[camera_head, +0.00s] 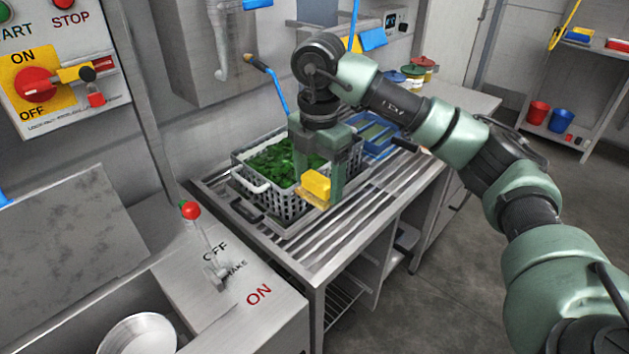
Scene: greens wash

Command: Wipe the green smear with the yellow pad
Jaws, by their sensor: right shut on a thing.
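My right gripper (320,183) points down in the middle of the head view. It is shut on the yellow pad (316,186), a small yellow block. The gripper and pad are in front of the near right side of a grey crate (283,204) filled with green leaves. I cannot tell whether the pad touches the crate or the slatted table. I do not see the green smear; the gripper and arm cover part of the area. My left gripper is not in view.
The crate stands on a slatted metal table (338,236), whose front slats are bare. A blue tray (378,148) lies behind the gripper. A red-knobbed lever (191,210) stands on the near left counter. Lidded pots (421,68) stand at the back.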

